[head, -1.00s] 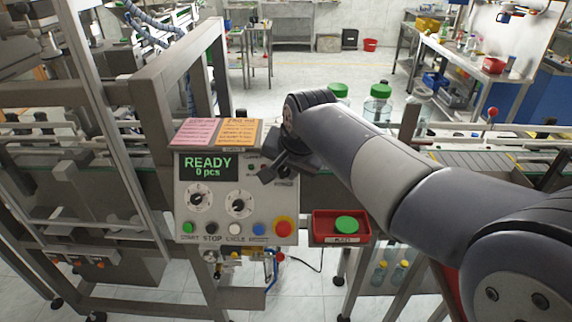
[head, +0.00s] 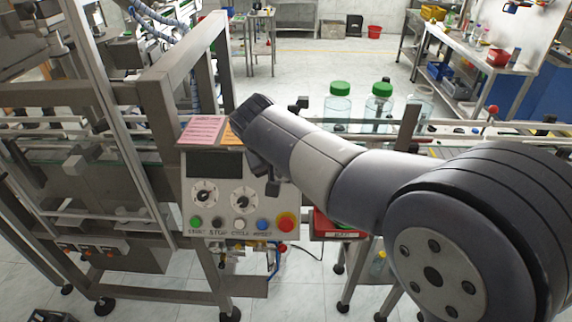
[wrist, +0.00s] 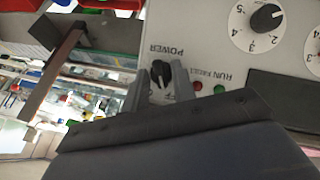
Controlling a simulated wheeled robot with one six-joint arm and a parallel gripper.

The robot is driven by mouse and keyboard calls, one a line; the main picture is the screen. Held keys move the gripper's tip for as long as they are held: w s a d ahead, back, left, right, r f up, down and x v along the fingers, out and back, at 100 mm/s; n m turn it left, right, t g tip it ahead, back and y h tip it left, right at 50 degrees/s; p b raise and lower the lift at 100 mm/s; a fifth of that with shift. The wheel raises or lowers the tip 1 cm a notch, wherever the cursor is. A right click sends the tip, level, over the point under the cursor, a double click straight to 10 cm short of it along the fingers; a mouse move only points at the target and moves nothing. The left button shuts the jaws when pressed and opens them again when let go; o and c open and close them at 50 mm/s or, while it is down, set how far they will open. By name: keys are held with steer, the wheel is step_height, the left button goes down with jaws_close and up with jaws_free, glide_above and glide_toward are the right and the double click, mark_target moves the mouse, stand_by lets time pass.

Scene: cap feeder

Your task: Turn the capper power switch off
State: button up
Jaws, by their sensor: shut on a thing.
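The capper control panel (head: 225,225) stands in the middle of the head view. Its display (head: 214,163) is dark. In the wrist view the black power switch knob (wrist: 160,70) sits under the POWER label on the grey panel (wrist: 205,40). My gripper (wrist: 160,84) is at the knob, with one finger on each side, shut on it. In the head view my arm covers the panel's upper right, so the switch is hidden there and only part of my gripper (head: 262,165) shows.
The panel's lower row has several buttons, including a red one (head: 286,222). A red tray (head: 322,226) is beside the panel, partly behind my arm. Clear bottles with green caps (head: 340,88) stand behind my arm. A frame post (head: 160,140) is on the left.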

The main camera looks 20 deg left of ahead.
steer(key=shift+n, duration=0.6)
steer(key=o, duration=0.7)
steer(key=shift+c, duration=0.2)
steer(key=b+v, duration=0.1)
steer(key=v, duration=1)
steer(key=shift+a, duration=0.25)
steer(key=shift+f, duration=0.2)
